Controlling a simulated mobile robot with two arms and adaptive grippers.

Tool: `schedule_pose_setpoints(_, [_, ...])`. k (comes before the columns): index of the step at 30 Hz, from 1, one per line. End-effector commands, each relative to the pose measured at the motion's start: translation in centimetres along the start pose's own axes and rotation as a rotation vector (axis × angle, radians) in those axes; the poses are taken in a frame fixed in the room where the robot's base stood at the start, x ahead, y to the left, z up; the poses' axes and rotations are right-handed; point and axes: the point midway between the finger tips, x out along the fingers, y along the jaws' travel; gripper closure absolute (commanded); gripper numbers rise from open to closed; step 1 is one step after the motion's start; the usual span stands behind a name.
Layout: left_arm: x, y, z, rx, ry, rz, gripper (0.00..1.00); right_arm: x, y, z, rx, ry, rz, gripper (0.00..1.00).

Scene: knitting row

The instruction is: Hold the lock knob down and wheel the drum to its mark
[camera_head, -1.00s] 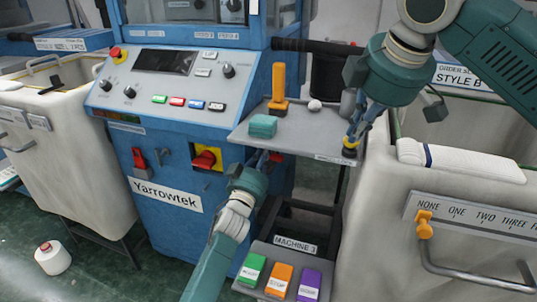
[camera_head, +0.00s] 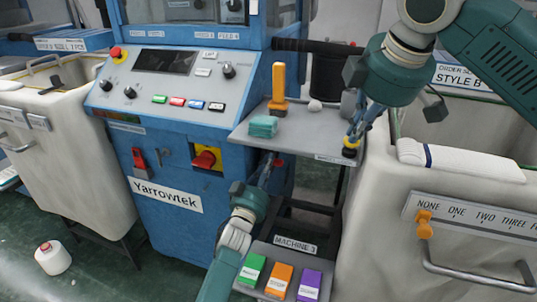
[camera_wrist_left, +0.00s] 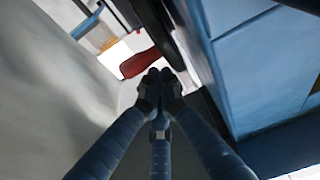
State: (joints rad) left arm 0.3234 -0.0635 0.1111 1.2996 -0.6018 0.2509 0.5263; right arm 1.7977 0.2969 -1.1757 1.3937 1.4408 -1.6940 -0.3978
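A black knob with a yellow band (camera_head: 350,148) sits at the right front of the grey shelf. My right gripper (camera_head: 353,134) comes down onto it from above, and its fingertips are at the knob. Whether they are open or shut is too small to tell. My left gripper (camera_head: 268,166) is below the shelf, pointing up beside the blue machine. In the left wrist view its fingers (camera_wrist_left: 158,84) are together and hold nothing visible. A red handle (camera_wrist_left: 140,62) lies just beyond the fingertips; a small red part (camera_head: 279,161) shows below the shelf. I cannot make out the drum or its mark.
The grey shelf (camera_head: 300,138) carries an orange upright handle (camera_head: 279,85), a teal block (camera_head: 263,127) and a white ball (camera_head: 315,105). Coloured labelled blocks (camera_head: 279,280) stand low in front. White bins (camera_head: 400,270) flank the machine (camera_head: 165,235).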

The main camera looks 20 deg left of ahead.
Motion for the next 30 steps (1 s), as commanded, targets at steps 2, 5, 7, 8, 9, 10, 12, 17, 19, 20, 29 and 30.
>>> schedule_pose_setpoints(2, [-0.3, 0.0, 0.5, -0.001, 0.000, -0.001, 1.00, 0.2, -0.1, 0.1, 0.000, -0.004, -0.005, 1.00])
schedule_pose_setpoints(5, [-0.3, 0.0, 0.5, 0.001, 0.002, -0.001, 1.00, 0.3, -0.1, 0.1, 0.000, -0.004, -0.005, 1.00])
schedule_pose_setpoints(7, [-0.3, 0.0, 0.5, 0.001, 0.001, -0.001, 1.00, 0.3, -0.1, 0.1, 0.000, -0.004, -0.005, 1.00])
schedule_pose_setpoints(8, [-0.3, 0.0, 0.5, 0.001, 0.001, -0.001, 1.00, 0.3, -0.1, 0.1, 0.000, -0.004, -0.005, 1.00])
schedule_pose_setpoints(9, [-0.2, 0.0, 0.5, 0.001, 0.001, -0.001, 1.00, 0.3, -0.1, 0.1, 0.000, -0.004, -0.005, 1.00])
schedule_pose_setpoints(10, [-0.2, 0.0, 0.5, 0.001, 0.001, -0.001, 1.00, 0.3, -0.1, 0.1, 0.000, -0.004, -0.005, 1.00])
schedule_pose_setpoints(12, [-0.2, 0.0, 0.4, 0.001, 0.002, -0.001, 1.00, 0.3, -0.1, 0.1, 0.000, -0.004, -0.005, 1.00])
schedule_pose_setpoints(17, [-0.2, -0.1, -1.1, 0.004, 0.004, 0.000, 1.00, 0.3, -0.1, 0.1, 0.000, -0.004, -0.005, 1.00])
schedule_pose_setpoints(19, [-0.1, -0.1, -2.5, 0.006, 0.007, 0.000, 1.00, 0.3, -0.1, 0.1, 0.000, -0.004, -0.005, 1.00])
schedule_pose_setpoints(20, [-0.1, -0.1, -3.1, 0.006, 0.007, 0.001, 1.00, 0.3, -0.1, 0.1, 0.000, -0.004, -0.005, 1.00])
schedule_pose_setpoints(29, [-6.2, 0.0, -1.9, -0.002, -0.001, -0.001, 1.00, 0.3, -0.1, 0.1, 0.000, -0.004, -0.005, 1.00])
schedule_pose_setpoints(30, [-6.9, 0.0, -1.6, -0.001, -0.001, -0.001, 1.00, 0.3, -0.1, 0.1, 0.000, -0.004, -0.005, 1.00])
